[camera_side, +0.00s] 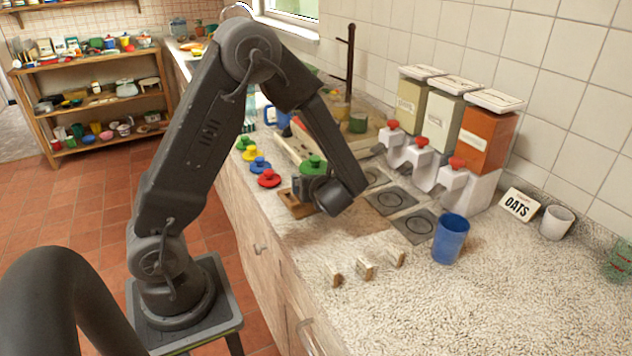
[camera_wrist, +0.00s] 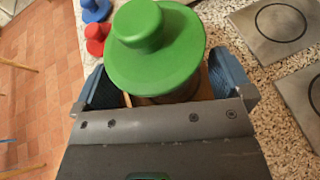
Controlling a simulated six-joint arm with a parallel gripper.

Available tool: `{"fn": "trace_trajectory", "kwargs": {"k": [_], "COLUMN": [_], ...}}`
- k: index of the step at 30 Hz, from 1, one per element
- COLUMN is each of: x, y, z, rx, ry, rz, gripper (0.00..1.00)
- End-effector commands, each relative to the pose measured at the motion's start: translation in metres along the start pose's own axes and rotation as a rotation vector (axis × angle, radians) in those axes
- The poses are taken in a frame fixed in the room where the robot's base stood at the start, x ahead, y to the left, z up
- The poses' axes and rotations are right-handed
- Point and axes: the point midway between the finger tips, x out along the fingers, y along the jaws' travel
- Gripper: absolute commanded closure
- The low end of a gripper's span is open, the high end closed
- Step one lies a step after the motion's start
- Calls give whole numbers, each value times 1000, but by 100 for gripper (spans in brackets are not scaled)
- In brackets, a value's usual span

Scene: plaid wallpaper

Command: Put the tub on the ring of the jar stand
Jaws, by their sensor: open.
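A round green lid with a knob (camera_side: 313,163) shows at my gripper (camera_side: 320,190) in the side view. In the wrist view the green lid (camera_wrist: 155,48) tops a brownish body, mostly hidden under it, which I take to be the tub. My gripper (camera_wrist: 163,88) is open, with one blue-padded jaw at each side of this body; contact is not clear. A wooden board (camera_side: 292,206) lies beneath. Grey square plates with dark rings (camera_side: 396,198) lie in a row on the counter; they also show in the wrist view (camera_wrist: 278,22). I cannot tell which is the jar stand's ring.
Red (camera_side: 269,178), blue (camera_side: 260,165) and other knobbed lids line the counter's left edge. Dispensers with red knobs (camera_side: 455,165) stand behind the plates. A blue cup (camera_side: 450,240), small wooden blocks (camera_side: 365,268) and an OATS sign (camera_side: 518,205) are to the right. The front right counter is clear.

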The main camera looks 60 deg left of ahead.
Motion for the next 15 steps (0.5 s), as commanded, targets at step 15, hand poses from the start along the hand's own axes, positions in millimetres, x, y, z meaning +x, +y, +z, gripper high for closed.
{"fn": "trace_trajectory", "kwargs": {"k": [15], "x": [-52], "y": [-1], "z": [4], "rx": [-1], "ry": [-1], "rz": [-7], "gripper": [2]}}
